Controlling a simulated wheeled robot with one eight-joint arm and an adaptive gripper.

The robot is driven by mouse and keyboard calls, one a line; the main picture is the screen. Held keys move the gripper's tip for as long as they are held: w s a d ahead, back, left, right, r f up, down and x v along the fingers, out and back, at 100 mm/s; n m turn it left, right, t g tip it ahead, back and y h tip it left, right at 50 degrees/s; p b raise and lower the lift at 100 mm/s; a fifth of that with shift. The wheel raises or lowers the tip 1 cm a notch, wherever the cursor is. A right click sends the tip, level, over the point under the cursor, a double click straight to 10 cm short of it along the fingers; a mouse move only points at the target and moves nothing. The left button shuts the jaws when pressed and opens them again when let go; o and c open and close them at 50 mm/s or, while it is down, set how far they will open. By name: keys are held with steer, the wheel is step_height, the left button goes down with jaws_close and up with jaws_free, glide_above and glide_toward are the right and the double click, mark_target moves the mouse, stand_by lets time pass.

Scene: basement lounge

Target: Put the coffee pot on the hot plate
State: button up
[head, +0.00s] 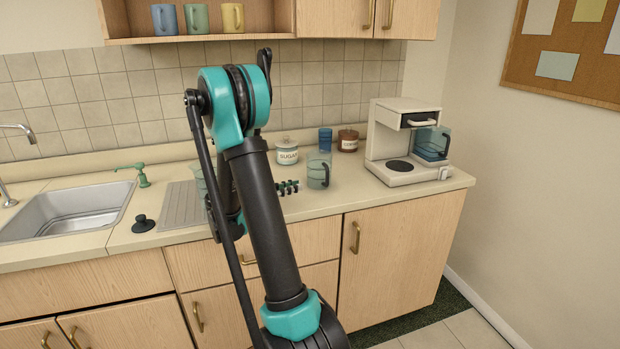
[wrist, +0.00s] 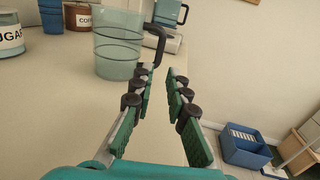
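The coffee pot (head: 319,172), clear greenish glass with a black handle, stands upright on the counter left of the coffee maker (head: 380,143). The hot plate (head: 399,166) is a black disc on the coffee maker's base, with nothing on it. My gripper (head: 291,187) is low over the counter, just left of the pot, and partly hidden by my arm. In the wrist view my gripper (wrist: 164,72) is open and empty. The pot (wrist: 118,52) is beyond the left finger, and its handle (wrist: 157,46) is just ahead of the fingertips.
A sugar jar (head: 287,153), blue cup (head: 325,139) and brown coffee jar (head: 348,140) stand behind the pot. A blue container (head: 432,143) is at the coffee maker's right side. The sink (head: 75,210) is far left. Counter between pot and coffee maker is clear.

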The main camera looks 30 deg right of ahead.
mark_target(321, 172)
steer(key=d, duration=1.1)
steer(key=s+d, duration=0.1)
steer(key=d, duration=0.5)
steer(key=shift+d, duration=0.15)
steer(key=shift+c, duration=0.3)
jaws_close()
